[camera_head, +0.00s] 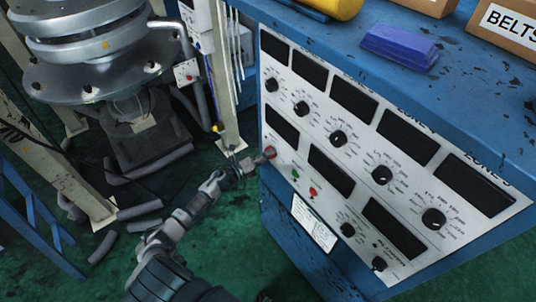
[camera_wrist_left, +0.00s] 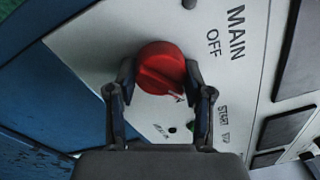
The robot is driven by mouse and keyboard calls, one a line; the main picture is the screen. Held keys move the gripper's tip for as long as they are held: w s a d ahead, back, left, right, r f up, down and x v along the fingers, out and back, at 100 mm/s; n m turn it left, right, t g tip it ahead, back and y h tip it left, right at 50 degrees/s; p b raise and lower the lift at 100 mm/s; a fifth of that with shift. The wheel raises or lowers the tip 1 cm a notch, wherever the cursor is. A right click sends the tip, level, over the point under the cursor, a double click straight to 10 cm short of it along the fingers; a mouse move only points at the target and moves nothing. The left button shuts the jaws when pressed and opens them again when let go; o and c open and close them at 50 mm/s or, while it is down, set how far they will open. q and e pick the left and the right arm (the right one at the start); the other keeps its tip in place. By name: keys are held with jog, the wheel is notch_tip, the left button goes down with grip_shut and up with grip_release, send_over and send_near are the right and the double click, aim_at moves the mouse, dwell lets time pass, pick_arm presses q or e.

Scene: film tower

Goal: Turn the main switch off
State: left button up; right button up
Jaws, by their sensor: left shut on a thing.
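The main switch is a round red knob (camera_wrist_left: 160,66) on the white panel, beside the printed words MAIN and OFF. In the head view the red knob (camera_head: 270,152) is at the panel's left edge, partly covered by my gripper. My left gripper (camera_head: 262,157) reaches it from the lower left. In the left wrist view its two dark fingers (camera_wrist_left: 160,76) are shut on the knob, one on each side. A small pale mark on the knob's edge points to the lower right, away from the word OFF. My right gripper is not in view.
The blue cabinet (camera_head: 460,65) carries black dials and dark displays. Green and red buttons (camera_head: 313,192) sit just right of the switch. A beige post (camera_head: 232,143) and metal machine (camera_head: 95,45) stand to the left.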

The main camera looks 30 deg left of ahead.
pick_arm(q)
jog(key=n, duration=0.1)
jog(key=n+p, duration=0.1)
jog(key=n, duration=0.1)
jog(key=shift+w+a+r+n, duration=0.1)
jog(key=shift+a+r+n, duration=0.2)
jog(key=shift+n, duration=0.1)
jog(key=n+p, duration=0.1)
jog(key=n, duration=0.2)
jog(key=shift+n+t+p, duration=0.35)
jog(key=shift+n+t, duration=0.05)
jog(key=n, duration=0.1)
jog(key=n+p, duration=0.1)
jog(key=n, duration=0.1)
jog(key=shift+d+f+n+y, duration=0.1)
jog(key=shift+f+n+y, duration=0.05)
jog(key=shift+n+y, duration=0.15)
jog(key=shift+f+n, duration=0.1)
jog(key=shift+n, duration=0.4)
jog(key=shift+p, duration=0.3)
jog(key=shift+f, duration=0.1)
jog(key=o, duration=1.2)
jog(key=shift+c, duration=0.2)
jog(key=shift+f, duration=0.1)
jog(key=shift+a, duration=0.2)
